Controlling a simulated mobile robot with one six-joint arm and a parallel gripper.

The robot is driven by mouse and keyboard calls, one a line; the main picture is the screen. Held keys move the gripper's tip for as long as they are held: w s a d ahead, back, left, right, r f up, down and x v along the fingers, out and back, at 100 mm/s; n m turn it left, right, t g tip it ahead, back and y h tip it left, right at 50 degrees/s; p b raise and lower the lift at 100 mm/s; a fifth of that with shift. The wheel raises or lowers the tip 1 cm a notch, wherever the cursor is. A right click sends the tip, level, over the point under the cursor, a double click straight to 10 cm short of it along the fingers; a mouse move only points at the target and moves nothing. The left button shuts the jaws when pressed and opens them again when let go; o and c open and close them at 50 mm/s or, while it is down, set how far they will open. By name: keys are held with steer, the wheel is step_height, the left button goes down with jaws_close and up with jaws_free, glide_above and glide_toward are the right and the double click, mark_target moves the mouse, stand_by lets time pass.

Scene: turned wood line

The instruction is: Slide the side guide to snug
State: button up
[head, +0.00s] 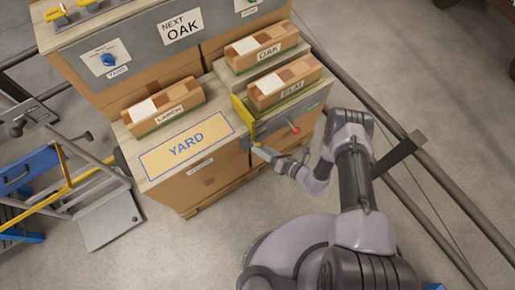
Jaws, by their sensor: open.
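A yellow upright plate (242,117), which looks like the side guide, stands on the bench top left of a wooden block (284,82) whose label I cannot read surely. A narrow gap seems to lie between plate and block; I cannot tell if they touch. A grey strip with a red knob (295,130) runs along the front edge below the block. My gripper (266,153) is open, low in front of the bench's front face, just below the plate's near end. Its fingers are small here, and I cannot tell if they touch anything.
Blocks marked LARCH (163,106) and OAK (261,47) sit farther back. The YARD area (187,146) on the bench top is bare. A panel with a blue knob (109,60) rises behind. A blue and yellow stepladder (60,175) stands left; grey rails (440,215) run right.

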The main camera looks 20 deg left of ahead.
steer(key=shift+b+x, duration=0.4)
steer(key=shift+x, duration=1.25)
jaws_close()
